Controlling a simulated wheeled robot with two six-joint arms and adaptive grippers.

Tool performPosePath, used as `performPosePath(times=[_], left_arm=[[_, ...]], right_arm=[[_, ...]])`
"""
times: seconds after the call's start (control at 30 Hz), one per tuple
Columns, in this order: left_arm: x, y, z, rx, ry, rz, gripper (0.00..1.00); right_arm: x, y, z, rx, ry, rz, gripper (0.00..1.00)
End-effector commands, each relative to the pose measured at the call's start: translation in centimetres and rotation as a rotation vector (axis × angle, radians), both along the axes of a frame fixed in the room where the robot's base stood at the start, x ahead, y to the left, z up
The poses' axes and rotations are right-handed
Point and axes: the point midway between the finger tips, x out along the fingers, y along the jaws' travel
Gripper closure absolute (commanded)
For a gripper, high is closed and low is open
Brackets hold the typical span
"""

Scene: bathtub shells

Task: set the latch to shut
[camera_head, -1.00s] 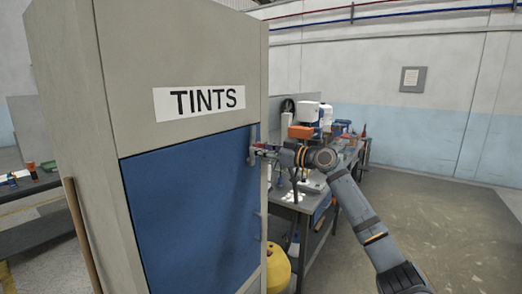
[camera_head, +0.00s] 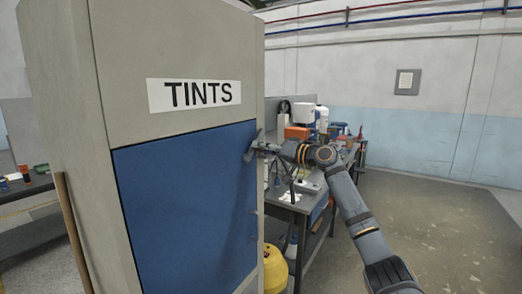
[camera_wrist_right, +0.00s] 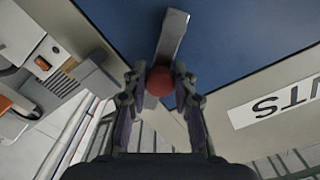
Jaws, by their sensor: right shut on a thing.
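The latch (camera_head: 250,148) is a grey metal lever near the right edge of the blue door (camera_head: 185,205) of a tall cabinet marked TINTS. It is tilted, its upper end leaning right in the head view. In the right wrist view the latch (camera_wrist_right: 172,38) is a flat grey bar with a red round knob (camera_wrist_right: 159,81). My right gripper (camera_head: 261,149) is at the latch; in the wrist view its fingers (camera_wrist_right: 159,88) are closed on either side of the knob. The blue door lies flush in the cabinet front. My left gripper is not in view.
A workbench (camera_head: 300,203) with tools and boxes stands right of the cabinet, behind my right arm. A yellow container (camera_head: 275,268) sits on the floor by the cabinet. A wooden pole (camera_head: 73,230) leans on its left side. The floor at right is clear.

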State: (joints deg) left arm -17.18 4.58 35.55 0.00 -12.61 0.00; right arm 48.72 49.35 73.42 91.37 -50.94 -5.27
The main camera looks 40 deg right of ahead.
Motion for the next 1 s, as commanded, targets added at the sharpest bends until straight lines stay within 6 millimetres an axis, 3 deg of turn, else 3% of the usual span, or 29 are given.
performPosePath(times=[0.5, 1.0], left_arm=[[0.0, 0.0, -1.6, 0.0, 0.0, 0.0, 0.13], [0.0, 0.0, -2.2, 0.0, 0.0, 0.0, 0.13]], right_arm=[[0.4, -1.0, -2.1, 0.431, 0.176, -0.002, 1.0], [0.4, -1.1, -3.1, 0.649, 0.266, -0.001, 1.0]])
